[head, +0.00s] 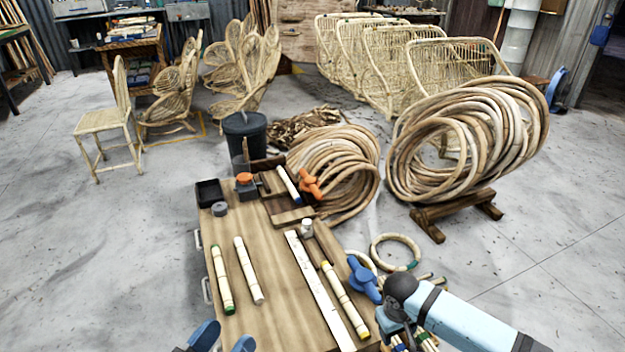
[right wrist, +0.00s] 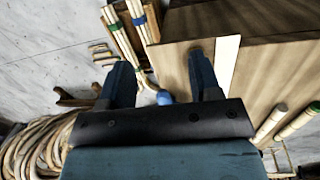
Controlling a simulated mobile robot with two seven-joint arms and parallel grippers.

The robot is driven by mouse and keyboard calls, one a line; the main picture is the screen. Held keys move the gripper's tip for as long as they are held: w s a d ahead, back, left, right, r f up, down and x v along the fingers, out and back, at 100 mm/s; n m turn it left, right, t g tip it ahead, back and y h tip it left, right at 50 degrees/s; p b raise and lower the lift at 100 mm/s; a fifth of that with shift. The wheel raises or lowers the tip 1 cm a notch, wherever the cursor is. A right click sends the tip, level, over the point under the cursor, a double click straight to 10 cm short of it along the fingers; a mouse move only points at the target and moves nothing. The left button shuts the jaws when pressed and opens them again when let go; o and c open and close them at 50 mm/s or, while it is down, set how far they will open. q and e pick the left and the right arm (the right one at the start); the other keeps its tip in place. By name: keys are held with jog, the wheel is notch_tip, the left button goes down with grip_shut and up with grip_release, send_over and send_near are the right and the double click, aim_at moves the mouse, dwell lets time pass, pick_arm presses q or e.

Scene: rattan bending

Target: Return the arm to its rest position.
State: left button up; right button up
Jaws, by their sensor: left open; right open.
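My left gripper (head: 224,338) shows at the bottom edge of the head view, only its two blue fingertips visible, apart and with nothing seen between them. It is at the near end of the wooden workbench (head: 275,280). My right arm (head: 465,315) comes in from the lower right, past the bench's right edge. In the right wrist view my right gripper (right wrist: 159,72) has its fingers spread and empty. It hangs beside the bench edge, with a blue clamp-like tool (right wrist: 165,97) seen between and beyond the fingers.
Rattan poles (head: 221,278) and a pale strip (head: 318,290) lie on the bench. The blue tool (head: 363,279) sits at its right edge near my right arm. Bundled poles (right wrist: 125,35) and rattan rings (head: 395,252) are right of the bench. Large coils (head: 470,140) stand behind.

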jog(key=d+h, duration=0.1)
jog(key=d, duration=0.6)
jog(key=s+a+r+n+t+y, duration=0.1)
jog(key=s+a+r+t+y, duration=0.2)
jog(key=s+a+t+y, duration=0.15)
jog(key=s+a+r+n+t+y, duration=0.2)
jog(key=s+a+r+t+y, duration=0.15)
jog(key=s+a, duration=0.25)
jog(key=s+r+n+t+y, duration=0.1)
jog(key=s+r+t+y, duration=0.2)
jog(key=r, duration=0.4)
jog(key=s+r+n+t+y, duration=0.1)
jog(key=s+r+t+y, duration=0.1)
jog(key=s+r, duration=0.5)
jog(key=w+a+r+m+t+h+p, duration=0.35)
jog(key=w+r+m+p, duration=0.2)
jog(key=r+p, duration=0.4)
pick_arm(q)
jog(key=s+a+r+g+y+p, duration=0.4)
jog(key=a+r+g+y+p, duration=0.1)
jog(key=p, duration=2.1)
jog(key=shift+s+a+r+g, duration=0.15)
jog(key=shift+a+r+g, duration=0.35)
jog(key=shift+a+r, duration=0.7)
pick_arm(e)
jog(key=s+d+r+g+h, duration=0.3)
jog(key=s+d+g+h, duration=0.1)
jog(key=s+d+g, duration=0.1)
jog(key=shift+d+r, duration=0.3)
jog(key=shift+d, duration=0.5)
